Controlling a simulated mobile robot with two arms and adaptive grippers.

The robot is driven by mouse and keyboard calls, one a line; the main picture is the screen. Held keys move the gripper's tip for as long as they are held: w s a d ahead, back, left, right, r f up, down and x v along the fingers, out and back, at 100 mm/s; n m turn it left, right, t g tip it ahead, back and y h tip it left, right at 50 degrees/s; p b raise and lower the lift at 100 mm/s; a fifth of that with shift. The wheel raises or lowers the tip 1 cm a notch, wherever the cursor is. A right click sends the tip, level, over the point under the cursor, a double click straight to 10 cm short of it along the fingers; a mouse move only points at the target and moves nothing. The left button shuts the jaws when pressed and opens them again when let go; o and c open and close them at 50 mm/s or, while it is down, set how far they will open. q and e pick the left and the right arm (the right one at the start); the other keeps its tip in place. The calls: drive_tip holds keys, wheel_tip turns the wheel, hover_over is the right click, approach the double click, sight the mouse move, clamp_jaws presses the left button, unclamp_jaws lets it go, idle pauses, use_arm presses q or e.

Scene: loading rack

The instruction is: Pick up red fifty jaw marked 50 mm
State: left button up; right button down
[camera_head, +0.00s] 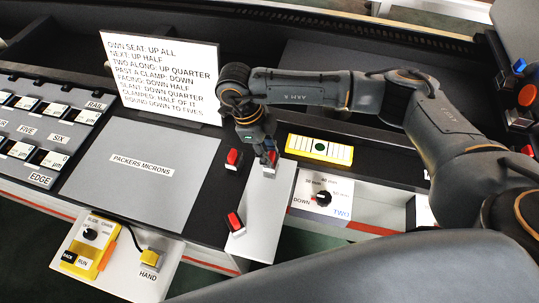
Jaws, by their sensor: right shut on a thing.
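My right gripper (270,152) reaches down from the arm on the right, over the far end of a grey plate. It is shut on a small red block (269,160), mostly hidden by the fingers. Two more red pieces with dark bodies show: one (233,157) on the dark surface just left of the gripper, the other (235,221) on the near part of the grey plate (262,210). No 50 mm marking is readable on any red piece, so I cannot tell which is the fifty jaw. My left gripper is not in view.
A white instruction sign (160,75) stands behind. A grey PACKERS MICRONS pad (140,190) lies clear at left. A labelled rack (40,135) is at far left. A yellow control box (90,243) is in front. A dial panel (322,197) and yellow-framed level (319,149) lie right.

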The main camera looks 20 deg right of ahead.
wheel_tip(320, 180, up, 8)
drive_tip(key=p, duration=0.3)
